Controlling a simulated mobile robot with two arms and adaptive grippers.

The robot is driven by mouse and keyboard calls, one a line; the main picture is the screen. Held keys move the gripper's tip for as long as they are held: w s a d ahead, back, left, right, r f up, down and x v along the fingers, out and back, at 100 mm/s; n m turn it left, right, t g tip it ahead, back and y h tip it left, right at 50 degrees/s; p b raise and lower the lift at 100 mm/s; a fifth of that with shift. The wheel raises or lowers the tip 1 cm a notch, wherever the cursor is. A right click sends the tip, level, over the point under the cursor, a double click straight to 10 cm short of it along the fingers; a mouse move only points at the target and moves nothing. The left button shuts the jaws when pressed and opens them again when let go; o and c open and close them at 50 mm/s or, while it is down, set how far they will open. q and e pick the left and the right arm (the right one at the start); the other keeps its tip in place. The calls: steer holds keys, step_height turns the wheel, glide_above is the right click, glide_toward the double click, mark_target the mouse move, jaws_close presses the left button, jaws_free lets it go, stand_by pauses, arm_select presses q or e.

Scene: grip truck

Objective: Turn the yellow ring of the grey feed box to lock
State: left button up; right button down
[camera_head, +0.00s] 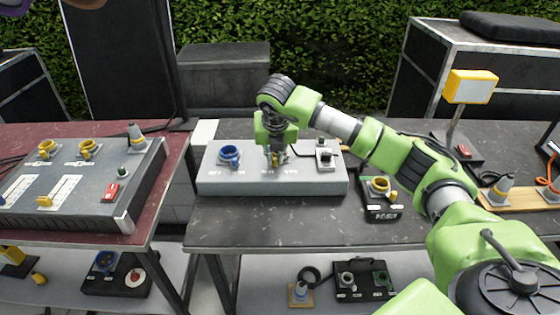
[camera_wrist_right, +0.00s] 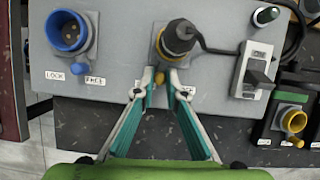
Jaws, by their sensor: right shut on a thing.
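The grey feed box (camera_head: 215,180) stands on the dark table in the head view; its top also fills much of the right wrist view (camera_wrist_right: 110,70). A black and yellow plug (camera_wrist_right: 179,38) sits in its middle socket. The yellow ring (camera_wrist_right: 161,47) runs around this socket, partly hidden by the plug, with a small lug (camera_wrist_right: 160,77) towards me. My right gripper (camera_head: 276,163) reaches down there, and its fingertips (camera_wrist_right: 160,80) are shut on the lug. The labels by the ring are partly covered by the fingers. My left gripper is in neither view.
A blue socket (camera_head: 230,155) with LOCK and FREE labels is left on the box, and a switch (camera_wrist_right: 257,72) is right. A black cable (camera_wrist_right: 218,49) leaves the plug rightwards. A smaller box with a yellow ring (camera_head: 380,188) stands close right. Free table lies in front.

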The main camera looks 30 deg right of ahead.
steer(key=shift+w+a+m+h+b, duration=0.3)
steer(key=shift+w+a+m+b, duration=0.15)
steer(key=shift+m, duration=0.55)
steer(key=shift+d, duration=0.1)
steer(key=c, duration=2.1)
jaws_free()
steer(key=shift+o, duration=0.3)
steer(key=v, duration=1.2)
steer(key=shift+w+g, duration=0.3)
steer(key=shift+r, duration=0.1)
